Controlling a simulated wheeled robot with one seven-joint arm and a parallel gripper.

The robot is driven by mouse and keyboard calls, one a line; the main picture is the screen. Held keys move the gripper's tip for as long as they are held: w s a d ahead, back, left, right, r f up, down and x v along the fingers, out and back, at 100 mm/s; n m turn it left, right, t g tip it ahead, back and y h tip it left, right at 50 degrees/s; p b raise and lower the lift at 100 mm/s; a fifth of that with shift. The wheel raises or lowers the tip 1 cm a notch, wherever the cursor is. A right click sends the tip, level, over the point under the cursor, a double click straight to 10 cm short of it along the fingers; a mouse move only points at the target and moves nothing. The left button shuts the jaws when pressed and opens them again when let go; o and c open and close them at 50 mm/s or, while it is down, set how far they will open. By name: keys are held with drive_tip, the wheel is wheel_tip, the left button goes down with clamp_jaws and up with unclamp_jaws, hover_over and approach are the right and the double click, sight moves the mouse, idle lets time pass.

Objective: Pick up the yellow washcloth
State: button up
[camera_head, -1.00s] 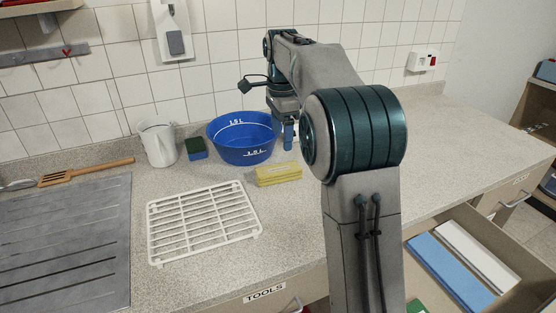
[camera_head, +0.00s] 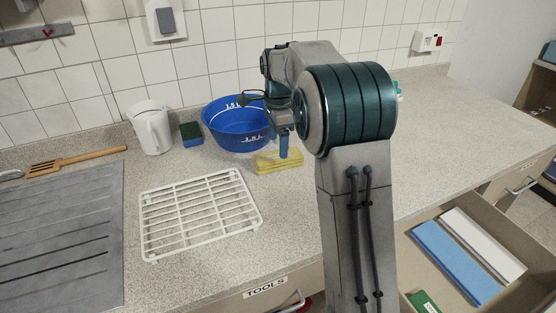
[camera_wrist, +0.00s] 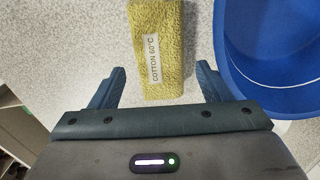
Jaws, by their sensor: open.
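The yellow washcloth (camera_head: 270,163) lies folded on the speckled counter, just in front of the blue bowl. In the wrist view the washcloth (camera_wrist: 160,45) shows a white label reading "COTTON 60°C", and it extends down between my fingers, with its near end close to the palm edge. My gripper (camera_wrist: 160,85) is open, one finger on each side of the cloth, with visible gaps between fingers and cloth. In the head view my gripper (camera_head: 284,148) is over the washcloth, partly hiding it. I cannot tell the exact height left between fingers and counter.
The blue bowl (camera_head: 225,128) stands close behind the washcloth, near my right finger in the wrist view. A white rack (camera_head: 200,213) lies in front left. A white jug (camera_head: 152,130) and a sponge (camera_head: 191,134) stand behind. An open drawer (camera_head: 470,250) is at right.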

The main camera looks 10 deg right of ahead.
sight(278, 154)
drive_tip(key=shift+f, duration=2)
drive_tip(key=c, duration=0.7)
drive_tip(key=shift+c, duration=0.2)
drive_tip(key=shift+r, duration=0.15)
